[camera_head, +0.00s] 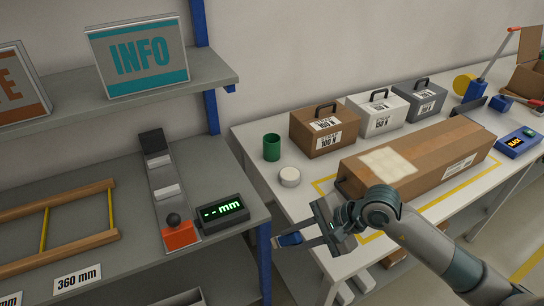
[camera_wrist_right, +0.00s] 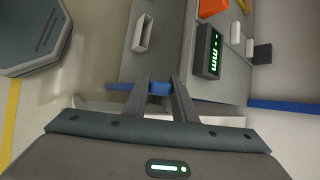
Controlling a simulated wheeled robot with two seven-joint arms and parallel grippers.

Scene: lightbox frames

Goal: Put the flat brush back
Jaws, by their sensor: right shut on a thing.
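My right gripper (camera_head: 300,232) is over the gap between the grey shelf unit and the white table, its fingers pointing left. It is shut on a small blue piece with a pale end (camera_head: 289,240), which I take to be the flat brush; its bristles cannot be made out. In the right wrist view, blue (camera_wrist_right: 160,88) shows between the fingertips of the right gripper (camera_wrist_right: 160,84). A green cup (camera_head: 271,147) stands upright at the left end of the white table, behind the gripper and apart from it. My left gripper is out of view.
A long cardboard box (camera_head: 430,158) with a pale patch on top lies beside my right arm. A white round tub (camera_head: 290,177) is near the cup. Several cases (camera_head: 325,130) line the back. On the left shelf are a gauge with a display (camera_head: 222,210) and a wooden frame (camera_head: 60,240).

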